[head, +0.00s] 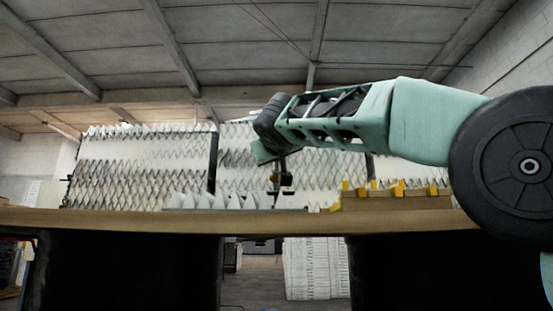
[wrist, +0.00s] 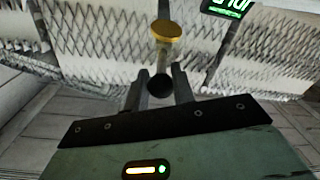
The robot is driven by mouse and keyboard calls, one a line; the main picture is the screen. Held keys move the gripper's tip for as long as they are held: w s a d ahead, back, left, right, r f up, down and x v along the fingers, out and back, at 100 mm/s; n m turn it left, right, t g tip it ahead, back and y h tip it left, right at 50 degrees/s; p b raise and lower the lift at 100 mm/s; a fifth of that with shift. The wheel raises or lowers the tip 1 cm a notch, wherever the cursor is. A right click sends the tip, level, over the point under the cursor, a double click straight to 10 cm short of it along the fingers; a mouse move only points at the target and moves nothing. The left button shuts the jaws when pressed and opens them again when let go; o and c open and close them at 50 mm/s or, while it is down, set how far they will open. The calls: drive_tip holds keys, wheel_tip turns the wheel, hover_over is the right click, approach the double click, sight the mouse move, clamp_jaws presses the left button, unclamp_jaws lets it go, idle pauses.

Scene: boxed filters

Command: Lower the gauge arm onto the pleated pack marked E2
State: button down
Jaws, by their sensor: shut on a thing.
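My gripper (wrist: 159,84) is in the middle of the wrist view, its two dark fingers shut on a dark round knob (wrist: 160,84). I take this knob to be part of the gauge arm. A pale stem topped by a yellow disc (wrist: 166,30) shows just beyond it; I cannot tell how they join. In the head view my gripper (head: 284,180) hangs above the tabletop, small and dark. A low white pleated pack (head: 210,201) lies on the table to its left. No E2 mark is readable. Contact between gauge arm and pack cannot be seen.
A lit green display (wrist: 230,6) is cut off at the wrist view's top. A wooden block or box with several yellow pieces (head: 395,200) stands right on the table (head: 130,219). Large pleated panels (head: 135,165) stand behind. The table's left end looks clear.

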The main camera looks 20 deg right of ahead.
drive_tip(key=shift+f, duration=0.1)
drive_tip(key=c, duration=1.5)
unclamp_jaws()
drive_tip(key=shift+o, duration=0.2)
drive_tip(key=b+v, duration=0.1)
drive_tip(key=v, duration=1.6)
drive_tip(key=shift+s+b, duration=0.2)
drive_tip(key=shift+b, duration=0.2)
